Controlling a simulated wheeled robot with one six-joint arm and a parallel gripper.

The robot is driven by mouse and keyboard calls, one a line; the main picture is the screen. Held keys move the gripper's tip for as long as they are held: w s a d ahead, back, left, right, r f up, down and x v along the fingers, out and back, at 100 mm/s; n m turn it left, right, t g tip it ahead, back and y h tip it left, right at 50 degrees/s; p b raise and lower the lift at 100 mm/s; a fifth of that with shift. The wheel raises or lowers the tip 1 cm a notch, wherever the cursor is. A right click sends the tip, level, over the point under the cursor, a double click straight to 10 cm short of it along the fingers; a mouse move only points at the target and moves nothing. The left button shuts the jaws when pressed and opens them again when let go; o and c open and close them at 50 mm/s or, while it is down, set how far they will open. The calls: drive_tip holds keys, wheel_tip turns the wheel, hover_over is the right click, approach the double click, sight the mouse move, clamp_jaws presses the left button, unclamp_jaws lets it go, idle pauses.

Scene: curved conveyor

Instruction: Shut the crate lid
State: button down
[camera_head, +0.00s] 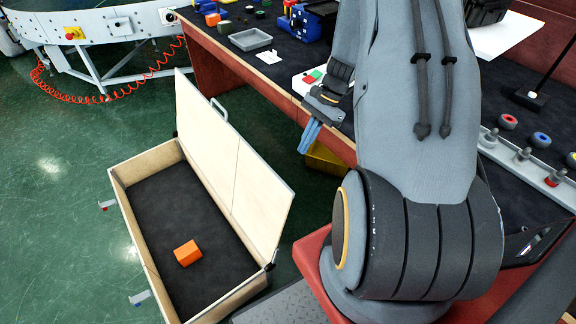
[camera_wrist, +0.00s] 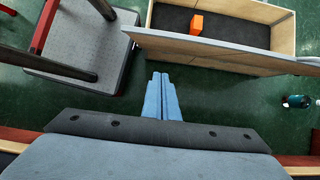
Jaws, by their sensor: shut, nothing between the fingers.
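The wooden crate (camera_head: 146,260) stands on the green floor at the lower left of the head view, with a dark lining. Its pale wooden lid (camera_head: 222,165) stands up, tilted, along the crate's right side, with a metal handle near its far end. An orange block (camera_head: 187,253) lies inside. My gripper (camera_head: 308,138) is shut and empty, to the right of the lid and apart from it, beside the workbench. In the wrist view the blue fingers (camera_wrist: 161,98) are together, below the lid (camera_wrist: 222,51); the crate (camera_wrist: 283,34) and orange block (camera_wrist: 196,25) lie beyond it.
The workbench (camera_head: 232,75) with a dark top runs along the right, holding a grey tray (camera_head: 250,39) and small parts. A white conveyor (camera_head: 95,25) stands at the back left, with a red coiled hose (camera_head: 110,98) beneath. Green floor left of the crate is clear.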

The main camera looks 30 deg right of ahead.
drive_tip(key=s+a+f+p, duration=0.1)
drive_tip(key=a+f+p, duration=0.2)
drive_tip(key=a+f, duration=0.4)
drive_tip(key=shift+a+f, duration=0.2)
drive_tip(key=shift+a, duration=0.6)
drive_tip(key=shift+s, duration=0.1)
